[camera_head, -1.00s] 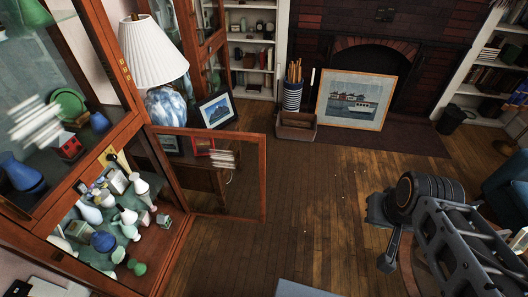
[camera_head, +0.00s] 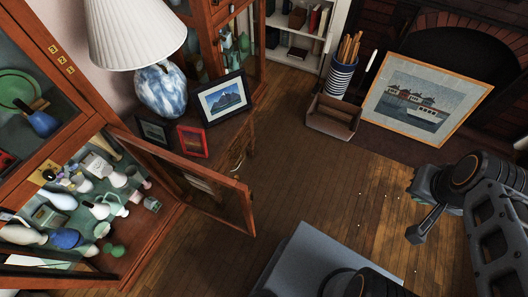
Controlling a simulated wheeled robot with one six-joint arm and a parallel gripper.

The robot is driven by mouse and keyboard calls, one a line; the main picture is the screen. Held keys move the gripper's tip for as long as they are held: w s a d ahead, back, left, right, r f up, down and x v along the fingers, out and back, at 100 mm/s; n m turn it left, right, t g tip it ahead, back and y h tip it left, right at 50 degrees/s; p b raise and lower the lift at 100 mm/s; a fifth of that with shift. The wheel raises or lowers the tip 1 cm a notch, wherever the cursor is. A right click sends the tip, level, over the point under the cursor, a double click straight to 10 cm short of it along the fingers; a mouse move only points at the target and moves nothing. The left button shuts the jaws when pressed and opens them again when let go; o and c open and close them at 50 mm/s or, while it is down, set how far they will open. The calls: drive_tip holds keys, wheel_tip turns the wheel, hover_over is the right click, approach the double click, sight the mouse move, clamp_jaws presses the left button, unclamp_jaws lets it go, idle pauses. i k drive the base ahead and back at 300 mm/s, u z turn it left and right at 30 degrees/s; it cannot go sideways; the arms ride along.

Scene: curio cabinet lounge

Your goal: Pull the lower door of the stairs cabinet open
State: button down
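A tall reddish-wood glass cabinet (camera_head: 50,143) stands at the left, with vases and small figures inside. Its lower door (camera_head: 205,185), a wooden frame with glass, stands swung out into the room, well away from the lower compartment.
A second glass cabinet (camera_head: 232,50) stands behind a white-shaded lamp (camera_head: 160,90). Framed pictures stand near the lamp, behind the door. Wooden floor (camera_head: 310,190) between door and gripper is clear.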

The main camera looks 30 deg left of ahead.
sight(124, 139)
drive_tip(key=i, duration=1.8)
drive_tip(key=u, duration=4.75)
